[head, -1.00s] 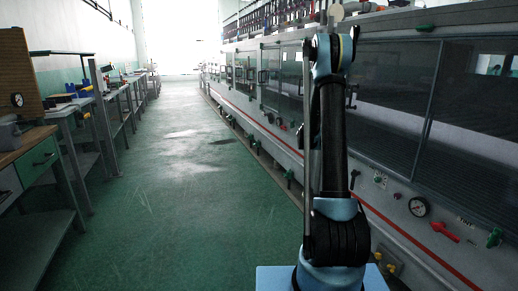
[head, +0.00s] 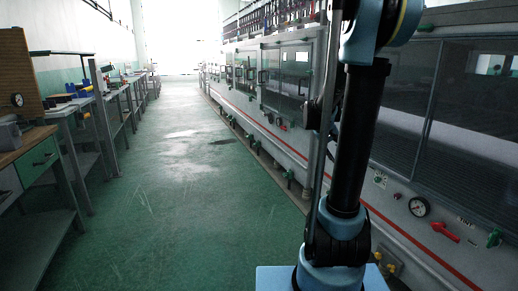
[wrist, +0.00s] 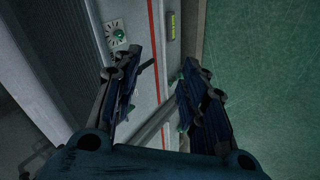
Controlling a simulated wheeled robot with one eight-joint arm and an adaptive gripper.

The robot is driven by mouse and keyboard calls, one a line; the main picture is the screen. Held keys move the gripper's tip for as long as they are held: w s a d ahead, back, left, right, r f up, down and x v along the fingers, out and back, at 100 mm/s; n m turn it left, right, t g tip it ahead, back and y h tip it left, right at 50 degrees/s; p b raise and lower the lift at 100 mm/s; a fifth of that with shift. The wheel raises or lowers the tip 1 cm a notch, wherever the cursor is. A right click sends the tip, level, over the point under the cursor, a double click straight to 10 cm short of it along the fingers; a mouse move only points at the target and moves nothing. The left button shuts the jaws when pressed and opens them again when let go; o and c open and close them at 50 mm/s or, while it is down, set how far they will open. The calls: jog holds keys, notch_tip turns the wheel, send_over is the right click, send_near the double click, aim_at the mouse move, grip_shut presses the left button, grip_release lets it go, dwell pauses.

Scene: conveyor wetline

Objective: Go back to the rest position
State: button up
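My arm stands upright at the right of centre in the head view, and its upper end runs out of the top of the picture. My gripper (wrist: 156,92) shows in the wrist view with its two dark fingers apart and nothing between them. Below it, the wrist view shows the side of the wet line with a red stripe, and the green floor (wrist: 262,60) to the right. The gripper itself is not in the head view.
The long grey wet line (head: 420,170) with dark windows, a gauge (head: 419,206), a red valve handle (head: 445,231) and green knobs runs along the right. Workbenches (head: 28,150) line the left. The green aisle floor (head: 170,200) between them is clear.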

jog(key=s+a+f+y, duration=0.2)
jog(key=s+a+f, duration=0.1)
jog(key=s, duration=0.7)
jog(key=s+a+f+y, duration=0.2)
jog(key=s+a, duration=0.4)
jog(key=s, duration=0.4)
jog(key=s+a+f+g+y, duration=0.1)
jog(key=s+a+f, duration=0.3)
jog(key=s, duration=0.6)
jog(key=shift+a+m+y, duration=0.3)
jog(key=shift+a+y, duration=0.35)
jog(key=shift+y, duration=0.05)
jog(key=shift+w+f, duration=0.15)
jog(key=shift+w, duration=0.4)
jog(key=shift+c, duration=0.7)
jog(key=shift+s, duration=0.1)
